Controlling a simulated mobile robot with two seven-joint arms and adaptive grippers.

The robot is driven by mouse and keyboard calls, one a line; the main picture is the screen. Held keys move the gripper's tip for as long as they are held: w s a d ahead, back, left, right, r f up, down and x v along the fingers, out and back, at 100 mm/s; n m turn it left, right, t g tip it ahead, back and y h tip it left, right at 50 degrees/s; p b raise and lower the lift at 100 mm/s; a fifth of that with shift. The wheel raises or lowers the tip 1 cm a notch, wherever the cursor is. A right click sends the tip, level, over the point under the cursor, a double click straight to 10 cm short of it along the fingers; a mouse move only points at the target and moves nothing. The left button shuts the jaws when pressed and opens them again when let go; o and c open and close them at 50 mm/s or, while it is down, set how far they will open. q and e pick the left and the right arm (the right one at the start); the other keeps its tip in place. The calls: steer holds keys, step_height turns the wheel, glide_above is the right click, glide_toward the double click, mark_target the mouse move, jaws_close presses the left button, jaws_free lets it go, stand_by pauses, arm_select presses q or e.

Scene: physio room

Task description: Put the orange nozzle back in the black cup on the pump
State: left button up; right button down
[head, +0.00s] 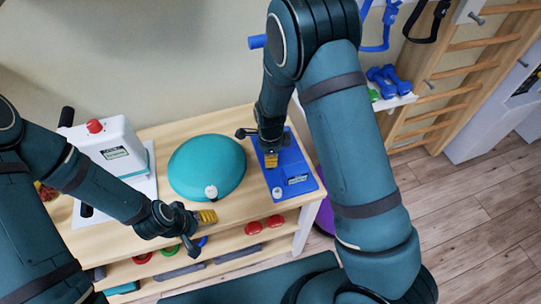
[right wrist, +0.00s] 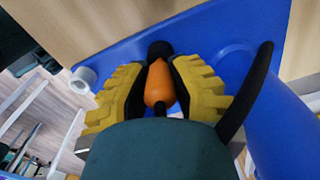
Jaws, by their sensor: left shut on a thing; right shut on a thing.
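The orange nozzle (right wrist: 159,84) is between the yellow pads of my right gripper (right wrist: 158,88), which is shut on it. A black cup (right wrist: 159,50) on the blue pump (right wrist: 205,25) shows right at the nozzle's far end. I cannot tell whether the nozzle's end is inside it or only in front of it. In the head view my right gripper (head: 271,160) is over the blue pump (head: 296,170), and it hides the nozzle and cup. My left gripper (head: 200,222) is shut at the front edge of the wooden table (head: 236,232), with one yellow pad above the top.
A teal dome cushion (head: 207,160) with a white valve (head: 211,192) lies left of the pump. A white device (head: 108,145) with a red knob stands further left. Red pieces (head: 264,226) lie on the shelf below. A white knob (right wrist: 82,80) sits on the pump.

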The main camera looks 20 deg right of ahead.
arm_select(q)
steer(key=shift+s+f, duration=0.15)
steer(key=shift+f, duration=0.15)
arm_select(e)
steer(key=shift+f, duration=0.35)
steer(key=c, duration=0.7)
jaws_free()
steer(key=shift+o, duration=0.2)
arm_select(q)
steer(key=shift+r+p, duration=0.6)
arm_select(e)
steer(key=shift+r, duration=0.85)
arm_select(q)
steer(key=shift+r+p, duration=2.15)
steer(key=shift+r, duration=0.2)
arm_select(e)
steer(key=shift+r, duration=2.65)
